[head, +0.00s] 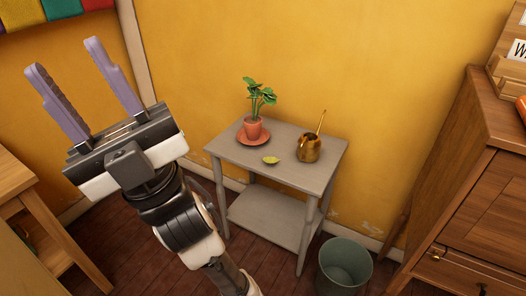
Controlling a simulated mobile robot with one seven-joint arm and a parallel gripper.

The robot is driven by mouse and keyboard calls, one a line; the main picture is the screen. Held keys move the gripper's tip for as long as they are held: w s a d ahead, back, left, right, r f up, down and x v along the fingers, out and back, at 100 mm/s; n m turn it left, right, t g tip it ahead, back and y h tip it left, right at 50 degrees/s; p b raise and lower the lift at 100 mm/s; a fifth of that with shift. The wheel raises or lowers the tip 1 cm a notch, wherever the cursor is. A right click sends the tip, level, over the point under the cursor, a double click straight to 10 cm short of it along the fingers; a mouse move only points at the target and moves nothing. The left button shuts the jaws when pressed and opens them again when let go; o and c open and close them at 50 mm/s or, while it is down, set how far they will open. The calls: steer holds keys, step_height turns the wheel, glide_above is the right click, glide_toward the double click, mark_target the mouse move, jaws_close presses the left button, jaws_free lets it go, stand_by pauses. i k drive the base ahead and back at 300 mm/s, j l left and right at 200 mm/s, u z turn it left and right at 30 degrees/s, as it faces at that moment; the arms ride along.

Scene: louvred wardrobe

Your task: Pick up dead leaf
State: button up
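The dead leaf (270,160), small and yellow-green, lies on the top of the grey side table (292,179). It is in front of a potted plant (253,127) on a terracotta saucer (241,136) and left of a brass pot with a long handle (308,150). My gripper (66,72) is raised at the upper left, well apart from the table. Its two purple-grey fingers are spread wide with nothing between them.
A grey-green bin (343,266) stands on the floor at the table's front right. A wooden cabinet (470,190) fills the right side. Wooden furniture (35,215) stands at the left. The yellow wall (330,60) is behind the table. The table's lower shelf (268,216) is bare.

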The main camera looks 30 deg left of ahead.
mark_target(271, 160)
steer(key=i+j, duration=0.2)
steer(key=j, duration=0.15)
steer(key=i+j, duration=0.15)
steer(key=j, duration=0.25)
steer(key=i+j, duration=0.2)
steer(key=j, duration=0.15)
steer(key=i+j, duration=0.15)
steer(key=j, duration=0.2)
steer(key=i+j, duration=0.2)
steer(key=j, duration=0.2)
